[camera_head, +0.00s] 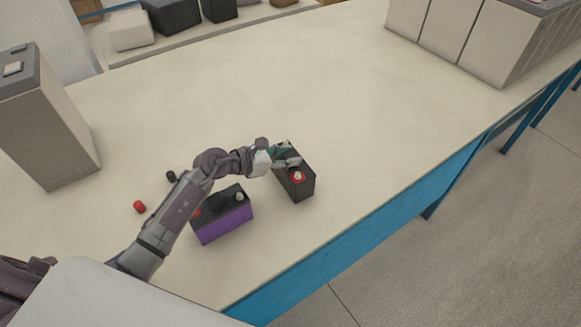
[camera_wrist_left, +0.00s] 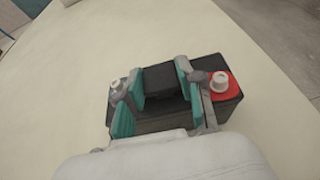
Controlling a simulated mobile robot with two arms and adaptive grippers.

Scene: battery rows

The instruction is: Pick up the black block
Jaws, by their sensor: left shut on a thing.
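The black block (camera_head: 301,189) is a black battery with a red patch and light post at its near end. It is in the middle of the table in the head view, right of a purple battery with a black top (camera_head: 225,227). My left gripper (camera_head: 286,160) is over its far part. In the left wrist view, my left gripper (camera_wrist_left: 160,88) has teal fingers shut on a raised dark part in the middle of the black block (camera_wrist_left: 228,96). I cannot tell whether its bottom touches the table. My right gripper is not in view.
A red cap (camera_head: 140,207) and a small black cap (camera_head: 171,176) lie left of the purple battery. A tall grey battery (camera_head: 50,135) stands at the left, and large grey batteries (camera_head: 455,32) stand at the upper right. The pale table (camera_head: 260,75) is clear beyond the black block.

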